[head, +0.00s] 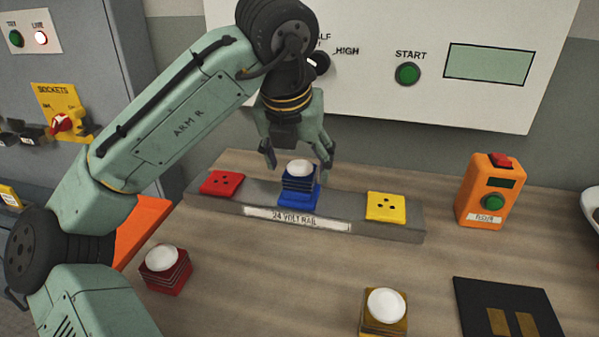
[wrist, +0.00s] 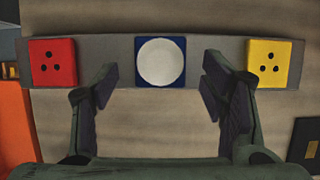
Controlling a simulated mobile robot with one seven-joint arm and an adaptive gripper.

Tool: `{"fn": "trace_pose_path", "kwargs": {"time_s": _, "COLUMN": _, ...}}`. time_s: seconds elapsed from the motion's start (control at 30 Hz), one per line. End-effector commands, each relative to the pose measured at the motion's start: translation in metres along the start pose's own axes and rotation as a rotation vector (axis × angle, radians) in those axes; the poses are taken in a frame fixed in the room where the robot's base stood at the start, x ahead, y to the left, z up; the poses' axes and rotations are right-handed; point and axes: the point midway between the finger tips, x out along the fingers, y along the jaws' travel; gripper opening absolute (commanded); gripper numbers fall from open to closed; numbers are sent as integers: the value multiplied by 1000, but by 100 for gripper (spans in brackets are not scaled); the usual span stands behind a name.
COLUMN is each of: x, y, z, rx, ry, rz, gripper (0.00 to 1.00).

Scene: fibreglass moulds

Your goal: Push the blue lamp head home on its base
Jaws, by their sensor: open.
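The blue lamp head (head: 299,180) with a white dome stands upright on the blue base (head: 298,198) in the middle of the grey rail. Whether a gap is left between head and base cannot be told. In the wrist view the white dome of the blue lamp head (wrist: 160,62) covers most of the blue base (wrist: 139,50). My gripper (head: 298,160) is open just above and behind the lamp head. In the wrist view its fingers (wrist: 160,80) are spread to the left and right of the dome, apart from it.
The grey rail (head: 237,202) also bears a red base (head: 221,183) and a yellow base (head: 386,207), both bare. A red lamp head (head: 165,270) and a yellow lamp head (head: 383,312) stand on the table in front. An orange box (head: 486,192) stands right.

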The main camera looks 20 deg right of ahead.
Motion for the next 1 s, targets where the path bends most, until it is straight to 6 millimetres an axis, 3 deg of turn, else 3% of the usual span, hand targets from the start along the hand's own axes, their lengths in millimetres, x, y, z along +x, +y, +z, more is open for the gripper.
{"fn": "trace_pose_path", "kwargs": {"time_s": 0.2, "x": -48, "y": 0, "z": 0, "rx": -1, "ry": -3, "rz": 4, "gripper": 66}}
{"fn": "trace_pose_path", "kwargs": {"time_s": 0.4, "x": -72, "y": 0, "z": 0, "rx": 0, "ry": -1, "rz": 2, "gripper": 66}}
{"fn": "trace_pose_path", "kwargs": {"time_s": 1.0, "x": -77, "y": 0, "z": 0, "rx": 1, "ry": 0, "rz": -1, "gripper": 66}}
